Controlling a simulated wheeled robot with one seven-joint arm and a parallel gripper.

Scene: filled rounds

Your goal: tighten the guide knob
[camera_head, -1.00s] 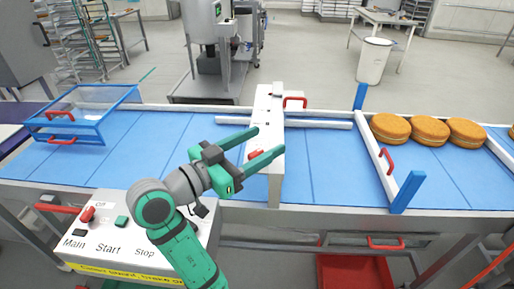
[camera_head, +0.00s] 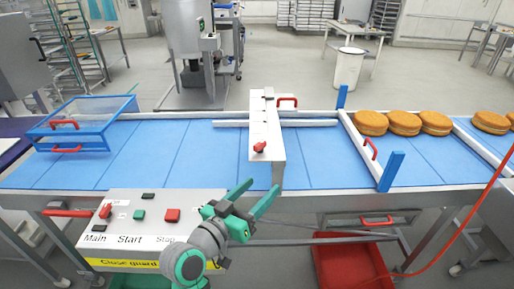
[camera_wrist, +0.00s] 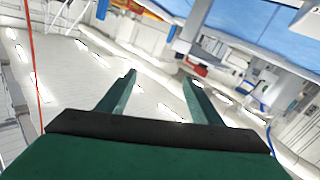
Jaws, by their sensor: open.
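A small red knob (camera_head: 259,147) sits on the near part of a white box-shaped beam (camera_head: 264,118) that crosses the blue conveyor; I take it to be the guide knob. Pale guide rails (camera_head: 230,123) run out from the beam along the belt. My green gripper (camera_head: 264,185) is open and empty, in front of the conveyor's near edge and below the knob in the picture, apart from it. In the wrist view the two spread fingers (camera_wrist: 160,76) have nothing between them; the image is tilted, and I cannot make out the knob there.
A control panel (camera_head: 150,205) with labelled switches stands left of my gripper. A blue guard frame (camera_head: 85,122) with red handles covers the belt's left part. Brown round cakes (camera_head: 404,123) lie at the right beyond a gate with blue posts (camera_head: 391,171). A red crate (camera_head: 350,262) is below.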

